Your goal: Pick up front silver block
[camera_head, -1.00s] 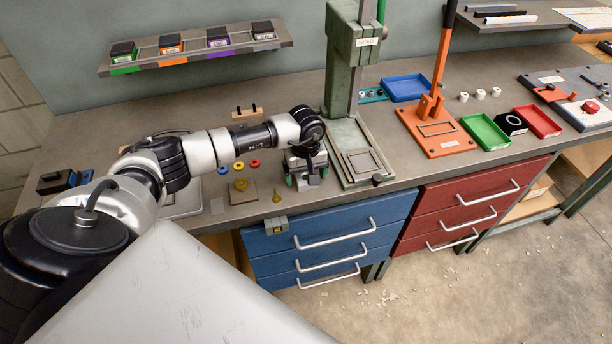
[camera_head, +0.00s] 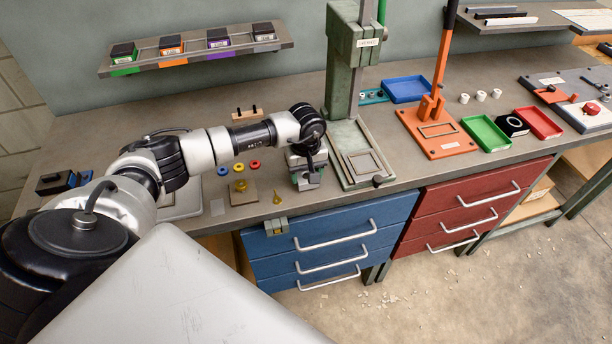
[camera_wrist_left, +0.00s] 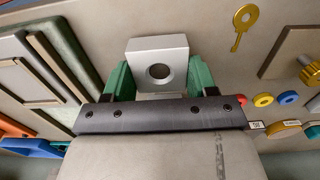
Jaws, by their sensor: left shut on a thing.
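A silver block (camera_wrist_left: 157,50) with a round hole in its face sits between the green fingers of my left gripper (camera_wrist_left: 158,78) in the left wrist view. The fingers are shut on its two sides. In the head view my left gripper (camera_head: 307,177) points down at the bench front, just left of the green press. The block is mostly hidden there by the gripper and wrist. I cannot tell whether it touches the bench. My right gripper is not in view.
The press base (camera_head: 361,165) stands close on the right. Left of the gripper are a brown peg board (camera_head: 240,197), coloured rings and a yellow key (camera_head: 277,197). Blue drawers (camera_head: 325,235) are below the bench edge. The orange press (camera_head: 437,137) is farther right.

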